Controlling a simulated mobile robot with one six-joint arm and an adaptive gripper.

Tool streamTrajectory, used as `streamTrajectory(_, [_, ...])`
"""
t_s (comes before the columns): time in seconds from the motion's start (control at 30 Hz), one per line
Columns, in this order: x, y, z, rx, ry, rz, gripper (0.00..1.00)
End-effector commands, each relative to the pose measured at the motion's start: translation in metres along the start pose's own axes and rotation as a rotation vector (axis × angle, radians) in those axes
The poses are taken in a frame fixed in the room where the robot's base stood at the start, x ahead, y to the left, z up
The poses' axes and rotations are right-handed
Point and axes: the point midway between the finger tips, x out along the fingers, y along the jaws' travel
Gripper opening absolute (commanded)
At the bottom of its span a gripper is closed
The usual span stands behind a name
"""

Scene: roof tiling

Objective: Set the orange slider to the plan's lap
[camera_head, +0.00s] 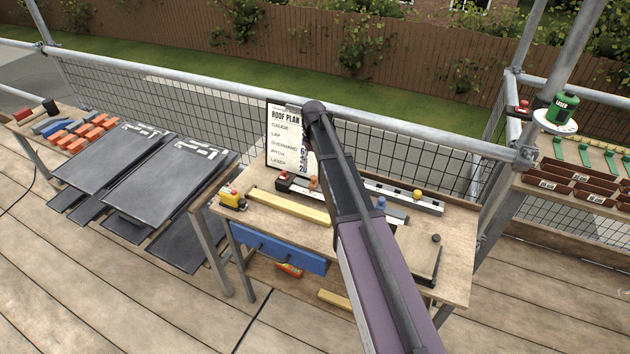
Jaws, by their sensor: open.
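The orange slider (314,183) appears as a small orange knob near the left end of a long pale rule (374,188) on the workbench. My arm crosses in front of the rule and hides its middle. The roof plan board (284,150) stands at the back of the bench and lists gauge, lap, overhang, pitch and laser. My arm covers the right side of the board, so the lap value is hidden. I cannot read where the slider sits on the scale. My gripper does not show; only my arm does.
A yellow knob (418,194) and a blue knob (381,202) are right of my arm. Dark panels (110,170) stand left; a green laser (562,107) is at right.

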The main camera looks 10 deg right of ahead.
Motion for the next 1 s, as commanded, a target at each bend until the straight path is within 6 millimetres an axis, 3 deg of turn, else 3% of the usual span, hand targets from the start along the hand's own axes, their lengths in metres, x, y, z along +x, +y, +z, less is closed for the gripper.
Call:
streamTrajectory(0.6, [0.051,0.001,0.0,0.001,0.0,0.0,0.7])
streamTrajectory(1.0, [0.068,0.001,0.0,0.001,0.0,0.0,0.7])
